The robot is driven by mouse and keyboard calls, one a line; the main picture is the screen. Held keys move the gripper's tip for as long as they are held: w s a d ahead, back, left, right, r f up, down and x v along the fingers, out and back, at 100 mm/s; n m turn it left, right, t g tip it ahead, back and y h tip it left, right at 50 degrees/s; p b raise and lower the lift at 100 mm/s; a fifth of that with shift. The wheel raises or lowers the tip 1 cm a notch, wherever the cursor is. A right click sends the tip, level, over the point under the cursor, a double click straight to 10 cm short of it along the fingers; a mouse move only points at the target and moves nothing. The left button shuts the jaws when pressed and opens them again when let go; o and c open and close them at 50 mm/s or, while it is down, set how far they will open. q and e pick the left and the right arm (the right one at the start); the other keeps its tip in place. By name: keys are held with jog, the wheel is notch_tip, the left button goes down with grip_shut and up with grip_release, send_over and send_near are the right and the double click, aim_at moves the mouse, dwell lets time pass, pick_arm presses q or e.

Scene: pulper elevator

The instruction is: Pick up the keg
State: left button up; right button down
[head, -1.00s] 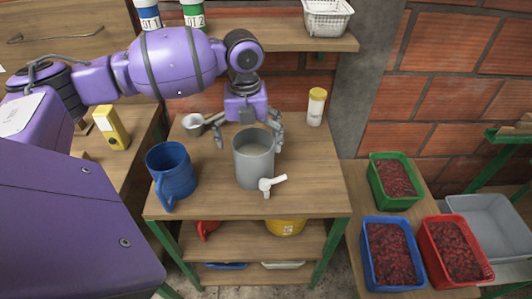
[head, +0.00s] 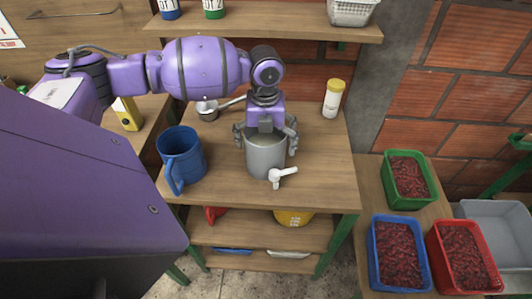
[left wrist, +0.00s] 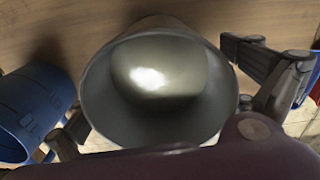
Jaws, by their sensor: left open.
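The keg is a grey, open-topped cylinder (head: 265,158) with a white tap low on its front, standing upright on the wooden table. My left gripper (head: 266,143) is over the keg, pointing down, with its open fingers on either side of the upper wall. In the left wrist view the keg (left wrist: 160,85) shows from above, its inside empty-looking and shiny. Gripper fingers stand to its left and right in that view, and I cannot tell whether they touch it. My right gripper is not in view.
A blue jug (head: 181,158) stands close left of the keg. A small metal pot (head: 208,110) lies behind it, and a yellow-lidded white jar (head: 333,98) is at back right. A shelf (head: 270,33) runs above. Crates with red contents (head: 408,180) are at right.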

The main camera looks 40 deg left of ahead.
pick_arm(q)
jog(key=shift+c, duration=1.2)
jog(key=c, duration=1.7)
jog(key=shift+w+r, duration=0.1)
jog(key=shift+r, duration=0.05)
jog(key=shift+c, duration=0.2)
jog(key=shift+r, duration=0.1)
